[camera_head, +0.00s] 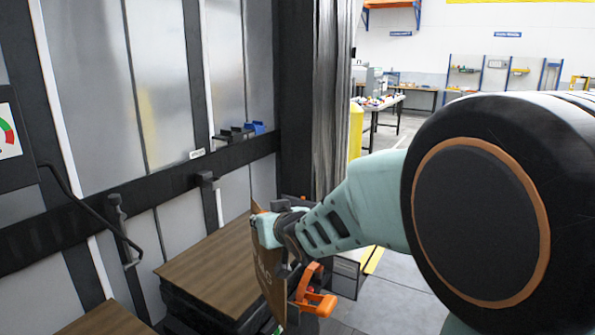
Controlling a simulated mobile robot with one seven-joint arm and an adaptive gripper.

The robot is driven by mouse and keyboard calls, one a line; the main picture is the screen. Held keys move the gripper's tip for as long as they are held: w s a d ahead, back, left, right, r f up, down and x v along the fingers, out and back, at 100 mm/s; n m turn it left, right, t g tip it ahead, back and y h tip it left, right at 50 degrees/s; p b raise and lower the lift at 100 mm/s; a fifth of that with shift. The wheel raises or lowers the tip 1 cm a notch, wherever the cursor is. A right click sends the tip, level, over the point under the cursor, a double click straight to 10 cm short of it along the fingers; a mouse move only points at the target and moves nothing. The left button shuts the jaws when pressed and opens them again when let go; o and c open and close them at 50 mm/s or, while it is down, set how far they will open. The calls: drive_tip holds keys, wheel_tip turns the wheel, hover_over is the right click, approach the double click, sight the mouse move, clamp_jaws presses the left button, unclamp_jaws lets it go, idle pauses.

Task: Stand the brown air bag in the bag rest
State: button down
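The brown air bag (267,272) is a flat brown sheet with pale lettering, seen nearly edge-on and upright at the lower middle. My gripper (268,229) is at its upper part, with teal finger pads against it, and appears shut on it. The arm hides part of the bag's right side. The bag is in front of the right end of a brown-topped stack (222,268); I cannot tell whether it touches it. I cannot make out the bag rest with certainty.
Grey floor (385,300) is open at right.

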drive_tip(key=s+d+f+m+h+b, duration=0.1)
drive_tip(key=d+f+m+h+b, duration=0.85)
drive_tip(key=d+f, duration=0.55)
drive_tip(key=s+d+f+m+g+h+b, duration=0.2)
drive_tip(key=s+d+f+m+h, duration=0.1)
drive_tip(key=s+f, duration=0.3)
drive_tip(key=s+d+f+m+g+h+b, duration=0.2)
drive_tip(key=s+d+f+m+h, duration=0.15)
drive_tip(key=s+f, duration=0.3)
drive_tip(key=w+r+n+t+y+p, duration=0.25)
drive_tip(key=w+r+p, duration=0.45)
drive_tip(key=r, duration=0.4)
drive_tip(key=w+r+n+t+y+p, duration=0.25)
drive_tip(key=w+r+n+p, duration=0.2)
drive_tip(key=r+p, duration=0.45)
wheel_tip(320, 180, up, 17)
drive_tip(key=n+y+p, duration=0.4)
drive_tip(key=y+p, duration=0.1)
drive_tip(key=p, duration=0.9)
drive_tip(key=shift+r+y, duration=0.15)
drive_tip(key=shift+y, duration=0.25)
drive_tip(key=shift+w+a, duration=0.1)
drive_tip(key=shift+a, duration=0.05)
